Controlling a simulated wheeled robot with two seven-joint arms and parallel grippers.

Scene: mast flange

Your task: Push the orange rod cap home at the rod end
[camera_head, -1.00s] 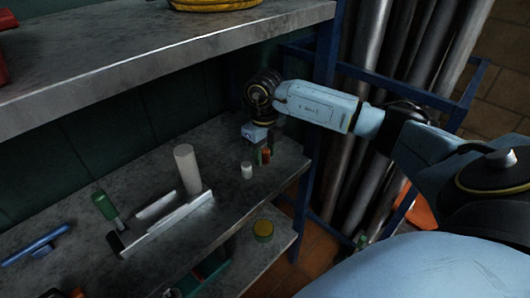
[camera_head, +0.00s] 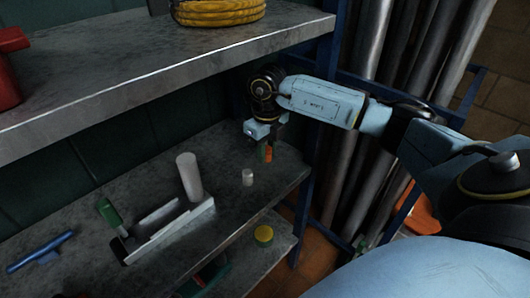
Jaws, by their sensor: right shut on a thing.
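The small orange cap (camera_head: 269,154) is near the back right of the middle shelf, directly below my right wrist. My right gripper (camera_head: 266,148) points down there and is shut on the orange cap; its fingers are small and dark in the picture, so the exact grip is hard to make out. I cannot tell whether the cap touches the shelf. A pale upright cylinder (camera_head: 189,177) stands at the grey metal bracket (camera_head: 170,232) to the left. I cannot tell for sure which part is the rod end. My left gripper is not in view.
A small white cylinder (camera_head: 248,177) stands just in front of the cap. A green-handled tool (camera_head: 110,213) and a blue tool (camera_head: 40,251) lie at left. The upper shelf (camera_head: 150,85) overhangs, and a blue post (camera_head: 305,205) stands at right. A yellow-lidded jar (camera_head: 263,236) is lower down.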

